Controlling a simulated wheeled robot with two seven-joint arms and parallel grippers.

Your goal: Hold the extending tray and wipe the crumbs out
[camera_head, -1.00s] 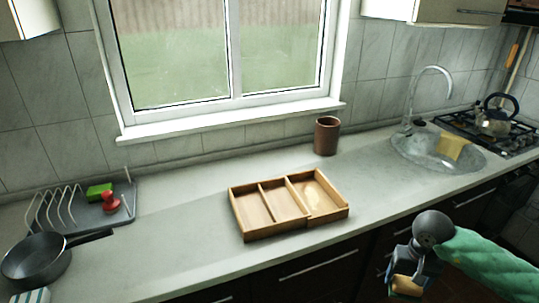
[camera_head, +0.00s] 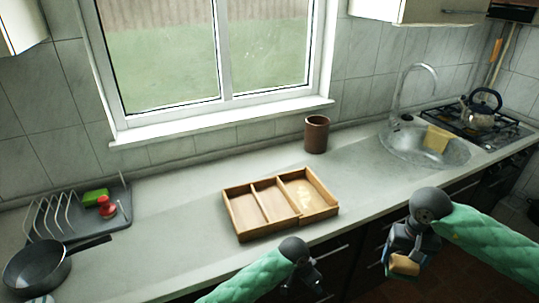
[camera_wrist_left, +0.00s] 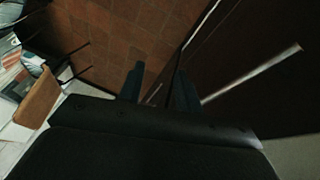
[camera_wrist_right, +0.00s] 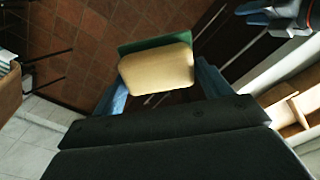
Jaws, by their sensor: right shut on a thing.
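The wooden extending tray (camera_head: 247,236) lies on the counter at the middle of the head view. Two compartments are at its left, and its extended section (camera_head: 318,186) is at the right. Pale crumbs (camera_head: 303,190) lie on that section's floor. My right gripper (camera_head: 400,256) is shut on a sponge (camera_wrist_right: 156,70), yellow with a green layer, in front of the counter and right of the tray. My left gripper (camera_head: 313,282) is low in front of the counter, below the tray and apart from it. Its fingers stand apart with nothing between them in the left wrist view (camera_wrist_left: 160,88).
A brown cup (camera_head: 316,135) stands behind the tray. A dish rack (camera_head: 75,215) with a green block and a red item, and a dark pan (camera_head: 37,266), are at the left. The sink (camera_head: 400,146) and hob with kettle (camera_head: 480,110) are at the right. Counter around the tray is clear.

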